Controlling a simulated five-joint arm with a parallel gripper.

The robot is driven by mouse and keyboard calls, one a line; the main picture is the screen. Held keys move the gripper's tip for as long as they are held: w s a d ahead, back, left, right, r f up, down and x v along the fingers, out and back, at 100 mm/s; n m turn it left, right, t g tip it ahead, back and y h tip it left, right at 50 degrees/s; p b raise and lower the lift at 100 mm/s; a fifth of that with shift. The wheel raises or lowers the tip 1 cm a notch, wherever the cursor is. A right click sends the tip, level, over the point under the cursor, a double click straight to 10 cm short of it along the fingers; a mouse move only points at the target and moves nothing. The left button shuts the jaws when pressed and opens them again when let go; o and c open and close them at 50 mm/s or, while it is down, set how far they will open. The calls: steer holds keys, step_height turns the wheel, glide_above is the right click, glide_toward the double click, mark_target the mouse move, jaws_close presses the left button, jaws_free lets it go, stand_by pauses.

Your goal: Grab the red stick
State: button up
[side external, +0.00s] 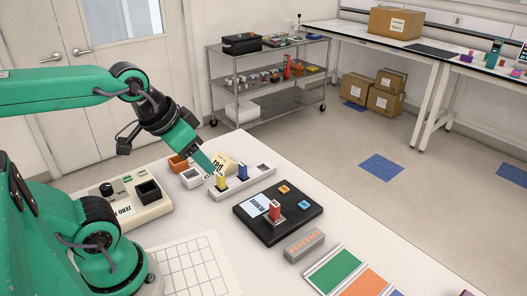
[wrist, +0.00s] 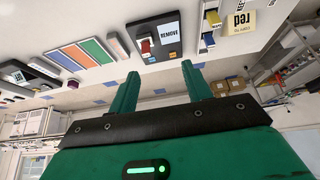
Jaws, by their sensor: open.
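The red stick (side external: 274,211) stands upright in a black block (side external: 298,213) on the white table, beside a REMOVE label (side external: 258,205). In the wrist view the red stick (wrist: 146,46) shows beyond my fingertips, slightly left of the middle between them. My gripper (side external: 207,164) is in the air above and to the left of the black block in the side view, near the yellow stick. In the wrist view my gripper (wrist: 160,68) has its two green fingers apart with nothing between them.
A white rack (side external: 262,171) holds a yellow stick (side external: 221,182) and a blue stick (side external: 242,171), close to my gripper. A yellow card reading "red" (side external: 221,163) stands behind. A grey strip (side external: 304,245) and coloured panels (side external: 333,270) lie toward the front. A beige device (side external: 125,207) stands left.

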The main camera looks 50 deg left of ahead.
steer(key=g, duration=0.5)
glide_above(275, 203)
steer(key=f, duration=1)
steer(key=shift+s+a+f, duration=0.1)
steer(key=shift+s+f, duration=0.25)
steer(key=shift+s, duration=0.05)
steer(key=shift+w+f+g, duration=0.3)
steer(key=shift+f, duration=4)
jaws_close()
